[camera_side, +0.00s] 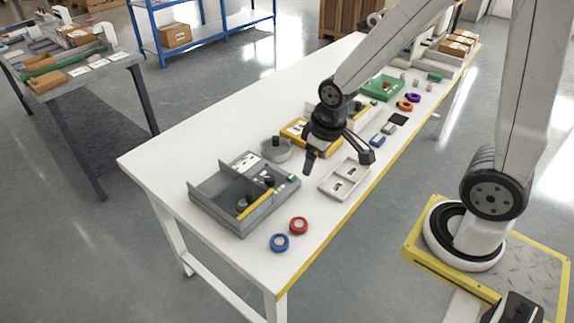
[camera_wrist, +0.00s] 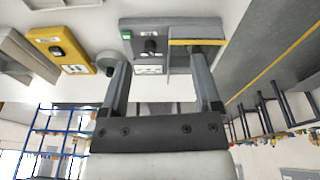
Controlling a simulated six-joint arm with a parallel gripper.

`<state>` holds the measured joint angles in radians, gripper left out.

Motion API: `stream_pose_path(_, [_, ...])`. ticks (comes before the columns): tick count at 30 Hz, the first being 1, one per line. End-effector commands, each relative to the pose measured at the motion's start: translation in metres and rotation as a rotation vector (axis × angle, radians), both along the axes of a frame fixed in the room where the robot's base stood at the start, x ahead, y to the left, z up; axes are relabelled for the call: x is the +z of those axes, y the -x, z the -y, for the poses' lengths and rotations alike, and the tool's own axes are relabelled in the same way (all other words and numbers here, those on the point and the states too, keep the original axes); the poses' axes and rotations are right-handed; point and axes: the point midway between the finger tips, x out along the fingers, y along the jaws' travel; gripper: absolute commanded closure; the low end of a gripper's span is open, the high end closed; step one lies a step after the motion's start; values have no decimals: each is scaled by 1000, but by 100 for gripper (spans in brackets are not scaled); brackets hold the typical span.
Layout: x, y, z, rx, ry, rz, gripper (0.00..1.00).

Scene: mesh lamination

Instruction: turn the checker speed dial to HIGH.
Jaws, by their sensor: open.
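The grey unit, which looks like the checker, stands near the table's front-left end; its wall (camera_side: 268,216) shows in the side view. A black dial (camera_side: 268,181) sits on its right-hand panel, near a green button (camera_side: 293,178). In the wrist view the dial (camera_wrist: 150,46) shows beside the green button (camera_wrist: 127,35) and white labels. The dial's setting is too small to read. My gripper (camera_side: 340,160) is open and empty, above the table and to the right of the grey unit. Its fingers (camera_wrist: 161,66) spread below the dial in the wrist view, apart from it.
A shallow white tray (camera_side: 333,191) lies below my gripper. A yellow unit (camera_side: 294,129) and a round grey pot (camera_side: 277,152) stand behind. A red ring (camera_side: 299,225) and a blue ring (camera_side: 279,242) lie near the front edge. The table's left back is clear.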

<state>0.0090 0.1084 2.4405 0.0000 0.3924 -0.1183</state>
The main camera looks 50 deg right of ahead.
Motion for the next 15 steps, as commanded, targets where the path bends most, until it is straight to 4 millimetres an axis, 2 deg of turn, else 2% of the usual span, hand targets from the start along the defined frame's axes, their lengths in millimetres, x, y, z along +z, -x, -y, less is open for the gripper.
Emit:
stream_pose_path(8, [-18,-59,7,202,37,-62,19])
stream_pose_path(15, [-44,-106,15,390,57,-117,19])
